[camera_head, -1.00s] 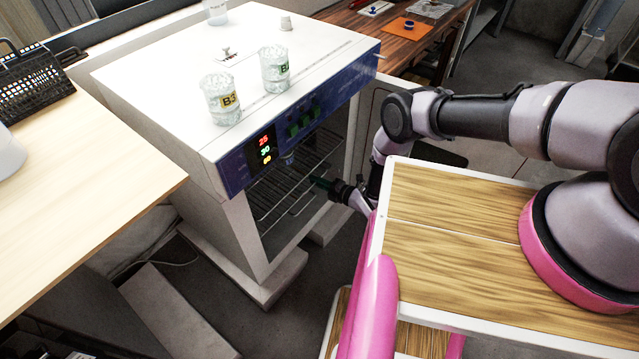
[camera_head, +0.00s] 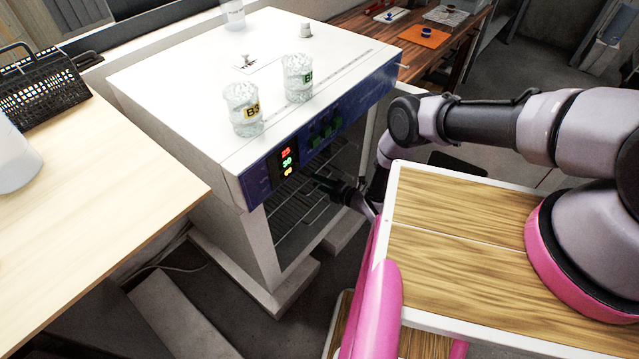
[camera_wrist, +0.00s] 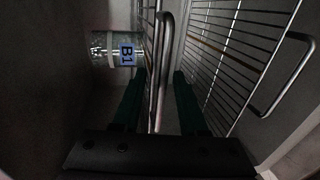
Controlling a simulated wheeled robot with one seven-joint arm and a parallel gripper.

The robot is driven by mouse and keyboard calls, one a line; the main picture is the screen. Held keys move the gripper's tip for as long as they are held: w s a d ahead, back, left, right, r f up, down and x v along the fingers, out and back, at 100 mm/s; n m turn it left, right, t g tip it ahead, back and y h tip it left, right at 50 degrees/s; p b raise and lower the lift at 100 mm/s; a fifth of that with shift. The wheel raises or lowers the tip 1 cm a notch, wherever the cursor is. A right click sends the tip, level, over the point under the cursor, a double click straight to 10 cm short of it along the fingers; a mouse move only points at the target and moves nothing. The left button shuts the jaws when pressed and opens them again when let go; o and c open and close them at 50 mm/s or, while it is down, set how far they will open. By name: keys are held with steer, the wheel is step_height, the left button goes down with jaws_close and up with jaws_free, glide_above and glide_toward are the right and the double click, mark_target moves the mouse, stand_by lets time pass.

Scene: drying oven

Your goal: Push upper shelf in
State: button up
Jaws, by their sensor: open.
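The drying oven (camera_head: 215,85) stands open at the front, and wire shelves (camera_head: 290,205) show inside below its blue control panel. My gripper (camera_head: 318,182) reaches into the opening just under the panel. In the wrist view my gripper (camera_wrist: 159,74) is open, with one dark green finger on each side of a wire shelf (camera_wrist: 160,65) seen nearly edge-on; this looks like the upper shelf. Its front loop passes between the fingers; contact cannot be told. A glass beaker labelled B1 (camera_wrist: 108,49) is beside this shelf. Another wire shelf (camera_wrist: 235,50) with a front loop lies to the right.
Two glass beakers, one labelled B3 (camera_head: 243,110) and another (camera_head: 298,80), stand on the oven top. A wooden table (camera_head: 90,190) with a black basket (camera_head: 40,90) is at left. The oven walls leave narrow room around my gripper.

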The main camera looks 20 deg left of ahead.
steer(key=shift+d, duration=0.1)
steer(key=v, duration=1)
steer(key=shift+s+d, duration=0.2)
steer(key=shift+d, duration=0.15)
steer(key=shift+d, duration=0.1)
